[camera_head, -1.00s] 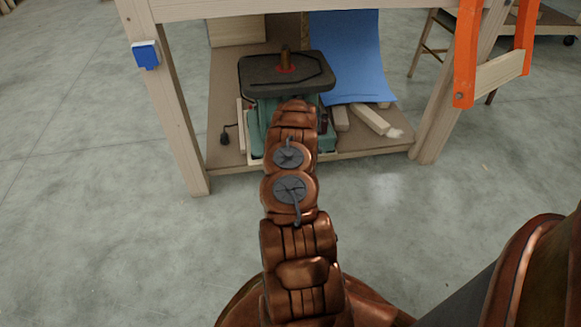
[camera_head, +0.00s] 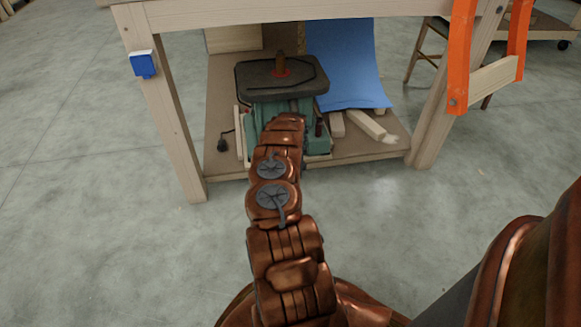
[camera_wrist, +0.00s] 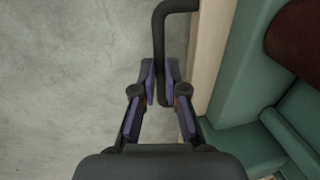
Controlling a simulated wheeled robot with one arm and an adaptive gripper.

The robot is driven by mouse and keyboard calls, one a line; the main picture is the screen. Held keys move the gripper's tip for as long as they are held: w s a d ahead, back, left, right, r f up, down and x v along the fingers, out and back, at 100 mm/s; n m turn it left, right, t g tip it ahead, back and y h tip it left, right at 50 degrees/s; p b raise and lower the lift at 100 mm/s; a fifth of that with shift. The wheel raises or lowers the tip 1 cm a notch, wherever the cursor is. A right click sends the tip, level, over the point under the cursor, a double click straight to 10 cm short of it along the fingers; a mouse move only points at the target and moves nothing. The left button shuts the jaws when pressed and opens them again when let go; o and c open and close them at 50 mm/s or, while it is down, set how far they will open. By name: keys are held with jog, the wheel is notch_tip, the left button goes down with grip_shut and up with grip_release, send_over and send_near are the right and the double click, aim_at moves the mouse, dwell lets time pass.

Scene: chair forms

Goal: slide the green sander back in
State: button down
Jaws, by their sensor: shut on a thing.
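The green sander (camera_head: 256,110) stands on the lower shelf of a workbench, with a dark flat table (camera_head: 255,78) on top. My arm covers part of its front in the head view. In the wrist view its green body (camera_wrist: 238,90) fills the right side. My gripper (camera_wrist: 160,70) is shut on a dark bent bar (camera_wrist: 159,35), which runs down between the fingers and turns right at the top. I cannot tell where the bar joins the sander. My gripper is hidden behind my arm in the head view.
The shelf (camera_head: 222,172) lies between two wooden bench legs (camera_head: 172,120). A blue sheet (camera_head: 345,65) and wood offcuts (camera_head: 367,124) are right of the sander. A black plug (camera_head: 222,145) lies on the left. The floor in front is clear.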

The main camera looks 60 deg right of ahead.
jog(key=c, duration=1.2)
grip_release()
jog(key=shift+r, duration=0.1)
notch_tip(320, 180, up, 12)
jog(key=s+a, duration=0.1)
jog(key=shift+s+a+f, duration=0.25)
jog(key=shift+s+a, duration=0.05)
